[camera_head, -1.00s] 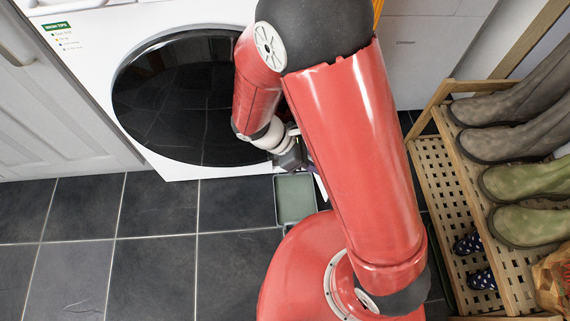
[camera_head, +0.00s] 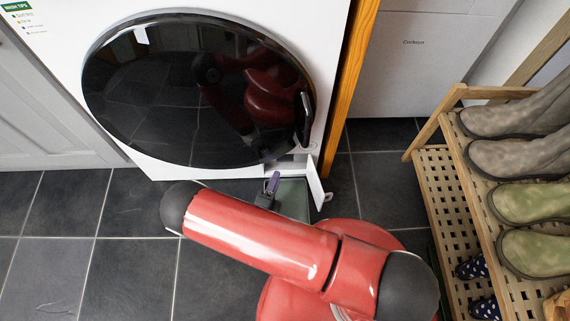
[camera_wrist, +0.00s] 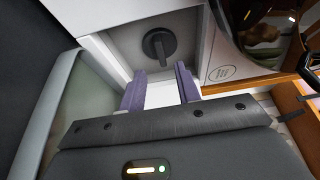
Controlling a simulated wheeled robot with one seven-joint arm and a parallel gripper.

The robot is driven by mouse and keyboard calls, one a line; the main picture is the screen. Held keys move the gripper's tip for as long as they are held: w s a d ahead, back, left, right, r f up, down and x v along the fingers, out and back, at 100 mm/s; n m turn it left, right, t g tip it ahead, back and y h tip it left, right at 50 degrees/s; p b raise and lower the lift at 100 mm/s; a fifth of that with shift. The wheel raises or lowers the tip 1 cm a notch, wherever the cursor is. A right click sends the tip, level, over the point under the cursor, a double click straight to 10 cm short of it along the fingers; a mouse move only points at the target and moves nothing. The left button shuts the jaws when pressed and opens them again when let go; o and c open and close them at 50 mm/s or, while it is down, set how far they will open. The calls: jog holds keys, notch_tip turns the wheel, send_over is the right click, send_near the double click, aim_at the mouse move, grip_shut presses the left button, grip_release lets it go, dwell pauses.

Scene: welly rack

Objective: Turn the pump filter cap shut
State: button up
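The pump filter cap (camera_wrist: 158,45) is a dark round knob with a raised grip bar. It sits in a recess low on the white washing machine (camera_head: 60,90). In the wrist view the bar stands near upright, slightly tilted. My gripper (camera_wrist: 160,88) has two purple fingers spread apart with nothing between them. They are short of the cap, which shows beyond and between them. In the head view my gripper (camera_head: 273,182) is low in front of the machine, above a grey-green tray; the cap cannot be made out there.
The white filter flap (camera_head: 316,181) stands open right of the recess. The shallow tray (camera_head: 293,198) lies on the floor below it. A wooden panel (camera_head: 350,80) is beside the machine. A slatted rack (camera_head: 440,190) with several boots stands at right. Dark floor tiles at left are clear.

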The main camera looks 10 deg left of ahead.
aim_at(284, 161)
jog(key=w, duration=0.4)
jog(key=w+d, duration=0.1)
jog(key=w, duration=0.1)
jog(key=shift+w, duration=0.3)
grip_shut()
